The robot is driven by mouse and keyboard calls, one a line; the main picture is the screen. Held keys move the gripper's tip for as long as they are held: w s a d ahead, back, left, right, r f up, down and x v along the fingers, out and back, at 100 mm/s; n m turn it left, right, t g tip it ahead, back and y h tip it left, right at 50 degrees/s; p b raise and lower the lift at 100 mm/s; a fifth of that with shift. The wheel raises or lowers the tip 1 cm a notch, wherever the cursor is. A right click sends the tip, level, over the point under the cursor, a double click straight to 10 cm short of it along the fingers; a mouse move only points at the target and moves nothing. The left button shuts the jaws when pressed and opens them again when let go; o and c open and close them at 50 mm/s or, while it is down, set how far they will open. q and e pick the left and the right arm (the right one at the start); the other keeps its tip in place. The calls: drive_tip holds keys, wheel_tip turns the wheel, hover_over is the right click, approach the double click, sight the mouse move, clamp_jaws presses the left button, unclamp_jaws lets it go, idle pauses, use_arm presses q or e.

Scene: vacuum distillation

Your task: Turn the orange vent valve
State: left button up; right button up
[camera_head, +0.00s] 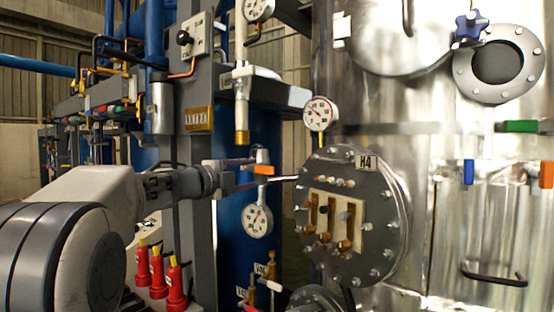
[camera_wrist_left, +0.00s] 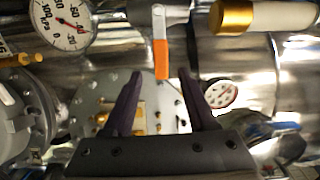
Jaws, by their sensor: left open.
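The orange vent valve handle (camera_head: 264,169) sits above a round gauge, left of the round flange marked H4. In the left wrist view the orange lever (camera_wrist_left: 161,58) hangs from a pale metal end, its lower tip showing between my fingertips. My left gripper (camera_head: 252,174) reaches in from the left with its dark fingers spread, close to the lever. In the left wrist view the open fingers (camera_wrist_left: 161,76) stand on either side of the lever's tip. I cannot tell whether either finger touches it. My right gripper is out of view.
The gauge (camera_head: 257,220) hangs just below the lever. A pale pipe with a brass end (camera_head: 241,137) comes down above it. The bolted H4 flange (camera_head: 380,210) is close on the right. Red bottles (camera_head: 176,285) stand below my arm. Another orange handle (camera_head: 546,174) is far right.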

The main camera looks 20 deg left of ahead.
sight(264, 169)
use_arm(q)
drive_tip(key=shift+m, duration=0.3)
drive_tip(key=p+x, duration=0.4)
drive_tip(key=x, duration=0.5)
drive_tip(key=shift+w+a+r, duration=0.1)
drive_tip(key=shift+w, duration=0.45)
clamp_jaws()
idle(0.6)
